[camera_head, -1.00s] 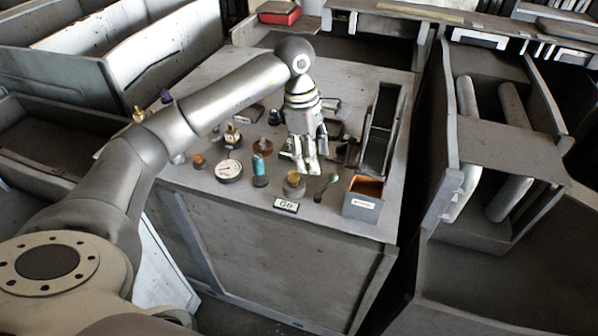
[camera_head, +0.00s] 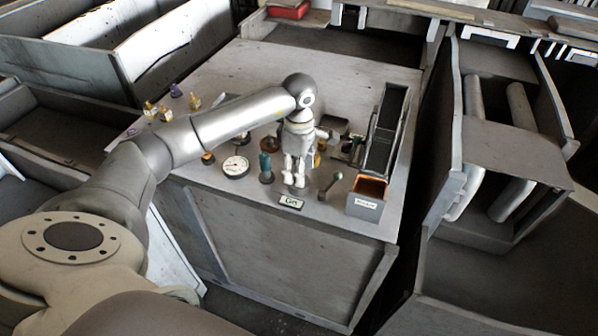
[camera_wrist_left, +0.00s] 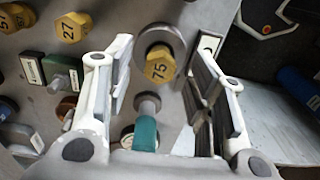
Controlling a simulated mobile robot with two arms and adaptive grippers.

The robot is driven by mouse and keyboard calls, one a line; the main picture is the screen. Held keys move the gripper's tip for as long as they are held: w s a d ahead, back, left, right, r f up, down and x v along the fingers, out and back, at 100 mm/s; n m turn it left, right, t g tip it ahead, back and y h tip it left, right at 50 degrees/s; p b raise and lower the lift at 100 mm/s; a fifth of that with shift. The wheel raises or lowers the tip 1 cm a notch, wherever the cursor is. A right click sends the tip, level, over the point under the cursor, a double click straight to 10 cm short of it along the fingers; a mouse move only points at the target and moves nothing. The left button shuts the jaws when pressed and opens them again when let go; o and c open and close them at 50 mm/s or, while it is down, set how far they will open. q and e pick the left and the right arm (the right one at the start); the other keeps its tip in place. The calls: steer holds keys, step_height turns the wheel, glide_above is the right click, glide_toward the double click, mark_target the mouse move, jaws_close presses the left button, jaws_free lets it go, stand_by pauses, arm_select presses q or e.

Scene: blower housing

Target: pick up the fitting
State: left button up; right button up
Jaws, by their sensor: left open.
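A fitting with a yellow hexagonal head marked 75 (camera_wrist_left: 160,66) stands on a round grey base in the left wrist view. My left gripper (camera_wrist_left: 159,75) is open, with one finger on each side of this fitting; I cannot tell whether either touches it. In the head view my left gripper (camera_head: 295,179) points down at the table's front part, just behind a small label plate (camera_head: 291,202). Its fingers mostly hide the fitting there. Other yellow hex pieces, one marked 27 (camera_wrist_left: 73,27), stand at the left wrist view's upper left. My right gripper is not in view.
A teal cylinder (camera_head: 266,166) stands close left of the gripper, with a dial gauge (camera_head: 235,167) beyond it. A green-tipped piece (camera_head: 331,184) and an orange-lined box (camera_head: 367,197) are to the right. A dark rack (camera_head: 386,130) stands behind. The table's back left is clear.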

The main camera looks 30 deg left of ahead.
arm_select(q)
steer(key=shift+f, duration=1.1)
jaws_close()
steer(key=shift+r, duration=0.1)
